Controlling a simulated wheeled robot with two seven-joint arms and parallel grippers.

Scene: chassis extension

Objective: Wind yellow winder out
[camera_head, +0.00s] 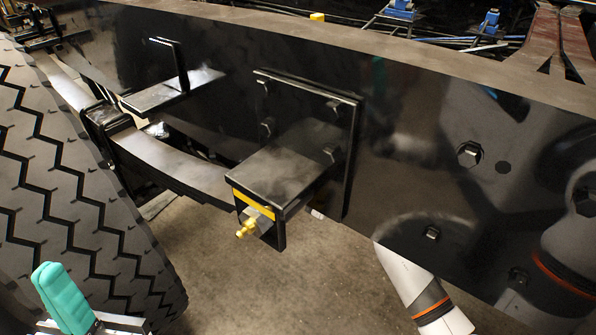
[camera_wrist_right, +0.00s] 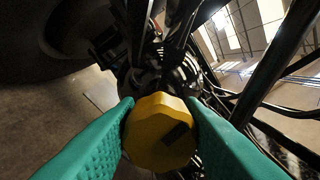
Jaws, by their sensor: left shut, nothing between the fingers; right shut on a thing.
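In the right wrist view, a yellow many-sided knob (camera_wrist_right: 160,132), which I take as the yellow winder, sits between the teal fingers of my right gripper (camera_wrist_right: 160,125). The fingers touch it on both sides, and a dark slot shows on its face. In the head view my right gripper is hidden. My left gripper (camera_head: 62,297) shows at the bottom left, its teal fingers shut and empty, apart from the bracket. A small yellow fitting (camera_head: 248,226) shows under the bracket's end; I cannot tell whether it belongs to the winder.
The black chassis beam (camera_head: 420,150) crosses the head view. A black bracket (camera_head: 285,160) with a yellow stripe juts from it. A large tyre (camera_head: 70,170) stands at the left. Bare floor (camera_head: 330,270) shows below. Dark bars (camera_wrist_right: 275,65) run along the right of the wrist view.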

